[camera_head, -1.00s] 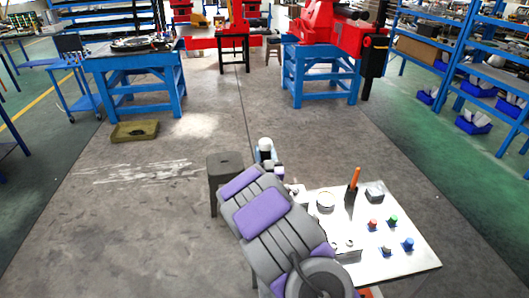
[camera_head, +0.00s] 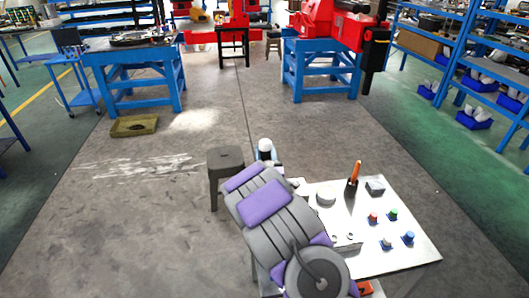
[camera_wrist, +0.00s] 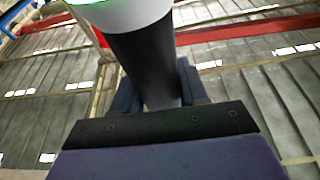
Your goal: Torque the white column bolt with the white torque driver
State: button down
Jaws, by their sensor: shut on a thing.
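My gripper (camera_wrist: 158,95) is shut on the white torque driver (camera_wrist: 140,50), which has a black grip, a white upper part and a green ring at the picture's top edge. The driver's white top also shows in the head view (camera_head: 265,145), left of the table's far corner. The arm hides most of my gripper in the head view. A small white-topped piece, which looks like the white column bolt (camera_head: 387,243), stands on the white table at the front left of a small group. The driver is well apart from it.
On the white table (camera_head: 420,255) stand red (camera_head: 373,218), green (camera_head: 393,214) and blue (camera_head: 408,238) pieces. An orange-handled tool (camera_head: 354,174) stands upright behind them, beside a grey block (camera_head: 375,188). A dark stool (camera_head: 225,165) stands left of my arm. Open floor lies beyond.

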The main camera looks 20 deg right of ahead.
jog(key=shift+f+b, duration=0.6)
jog(key=shift+f, duration=1.6)
jog(key=c, duration=0.5)
grip_release()
jog(key=shift+f, duration=0.1)
jog(key=shift+v, duration=2.55)
